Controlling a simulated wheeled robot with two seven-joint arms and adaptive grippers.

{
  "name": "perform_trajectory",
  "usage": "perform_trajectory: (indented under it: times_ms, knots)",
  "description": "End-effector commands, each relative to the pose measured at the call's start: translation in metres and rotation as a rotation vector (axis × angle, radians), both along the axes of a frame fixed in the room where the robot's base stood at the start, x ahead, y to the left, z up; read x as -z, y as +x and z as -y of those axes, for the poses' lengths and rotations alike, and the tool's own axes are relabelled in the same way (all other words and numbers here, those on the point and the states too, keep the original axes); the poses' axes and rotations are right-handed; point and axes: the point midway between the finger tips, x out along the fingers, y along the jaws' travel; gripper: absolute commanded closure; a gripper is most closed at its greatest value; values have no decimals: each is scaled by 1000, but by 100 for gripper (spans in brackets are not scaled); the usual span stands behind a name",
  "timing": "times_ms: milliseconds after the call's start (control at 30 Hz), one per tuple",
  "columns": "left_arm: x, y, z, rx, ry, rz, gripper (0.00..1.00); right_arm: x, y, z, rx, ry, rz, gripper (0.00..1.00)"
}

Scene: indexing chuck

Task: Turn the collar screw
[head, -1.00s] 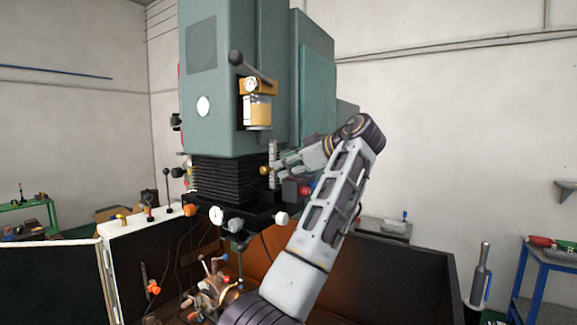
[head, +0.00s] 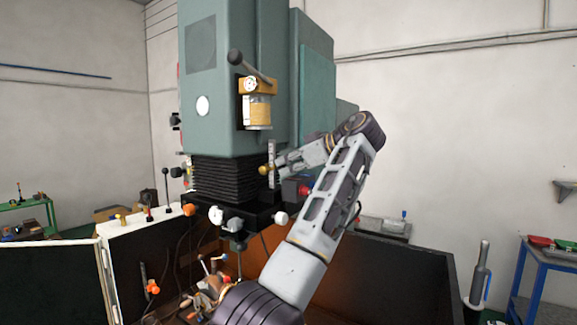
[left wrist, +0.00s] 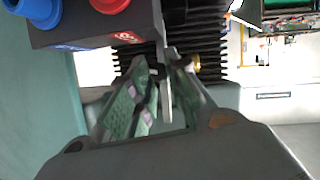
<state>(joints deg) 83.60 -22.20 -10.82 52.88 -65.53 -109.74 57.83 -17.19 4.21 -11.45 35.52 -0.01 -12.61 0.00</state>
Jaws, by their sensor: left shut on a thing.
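A brass knob (head: 264,170), the only screw-like part I can make out here, sits beside an upright pale scale bar (head: 271,163) at the side of the machine head. I cannot tell whether it is the collar screw. My left gripper (head: 281,168) reaches in from the right to the bar, its fingertips partly hidden. In the left wrist view, my fingers (left wrist: 166,75) close about a thin grey bar (left wrist: 168,95). The brass knob (left wrist: 195,63) shows just beyond the right finger. I cannot tell what the very tips touch. My right gripper is not in view.
A dark box with a red button (head: 304,190) is just below my left gripper; its red (left wrist: 109,4) and blue buttons show close in the wrist view. Black bellows (head: 224,180) stand left of the knob. The green machine head (head: 220,90) rises above.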

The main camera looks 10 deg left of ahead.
Motion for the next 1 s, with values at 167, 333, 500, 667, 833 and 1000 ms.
perform_trajectory:
  times_ms: [167,333,500,667,833,1000]
  knots:
    - [-2,1,0,-1,33,-87,100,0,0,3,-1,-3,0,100]
    - [-2,2,0,-1,64,-171,100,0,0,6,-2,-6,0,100]
    - [-2,3,1,-1,89,-241,100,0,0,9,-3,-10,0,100]
    - [-2,3,1,-2,111,-301,100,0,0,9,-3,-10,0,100]
    - [-2,4,1,-1,132,-357,100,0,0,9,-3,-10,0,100]
    - [-1,4,1,-1,148,-400,100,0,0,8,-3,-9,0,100]
